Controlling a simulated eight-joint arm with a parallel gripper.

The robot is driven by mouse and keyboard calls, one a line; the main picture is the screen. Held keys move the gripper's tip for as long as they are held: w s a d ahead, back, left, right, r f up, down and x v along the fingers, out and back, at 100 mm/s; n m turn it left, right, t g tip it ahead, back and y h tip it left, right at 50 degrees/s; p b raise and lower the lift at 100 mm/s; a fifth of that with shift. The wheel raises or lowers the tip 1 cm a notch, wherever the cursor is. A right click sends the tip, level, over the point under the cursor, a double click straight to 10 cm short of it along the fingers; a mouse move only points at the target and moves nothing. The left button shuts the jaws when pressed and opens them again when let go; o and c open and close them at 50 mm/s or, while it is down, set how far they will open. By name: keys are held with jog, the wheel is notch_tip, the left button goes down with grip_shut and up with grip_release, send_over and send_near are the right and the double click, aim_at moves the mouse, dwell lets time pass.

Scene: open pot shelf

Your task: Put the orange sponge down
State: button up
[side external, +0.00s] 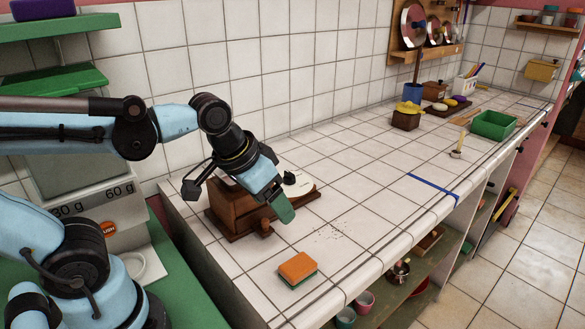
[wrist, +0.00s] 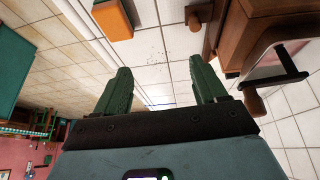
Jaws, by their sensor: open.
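The orange sponge (side external: 298,268), with a green underside, lies flat on the white tiled counter (side external: 350,215) near its front edge. In the wrist view the sponge (wrist: 113,18) shows at the top, left of the fingers and apart from them. My gripper (side external: 283,212) is above the counter, up and to the left of the sponge in the side view, beside the wooden grinder. In the wrist view my gripper (wrist: 163,80) has its two green fingers spread, with nothing between them.
A wooden grinder (side external: 230,208) with a crank stands close to my gripper; its crank (wrist: 272,70) shows in the wrist view. Small crumbs (side external: 333,231) lie near the sponge. A green bin (side external: 494,124) and a blue strip (side external: 433,187) are farther right. The counter's middle is mostly clear.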

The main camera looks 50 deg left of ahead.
jog(key=shift+s+a+f+t, duration=0.1)
jog(key=shift+a+f+t, duration=0.15)
jog(key=shift+a+t, duration=0.3)
jog(key=shift+s+a+f+t, duration=0.1)
jog(key=shift+a+f+t, duration=0.1)
jog(key=shift+a+t, duration=0.35)
jog(key=shift+o, duration=0.5)
jog(key=shift+a, duration=0.1)
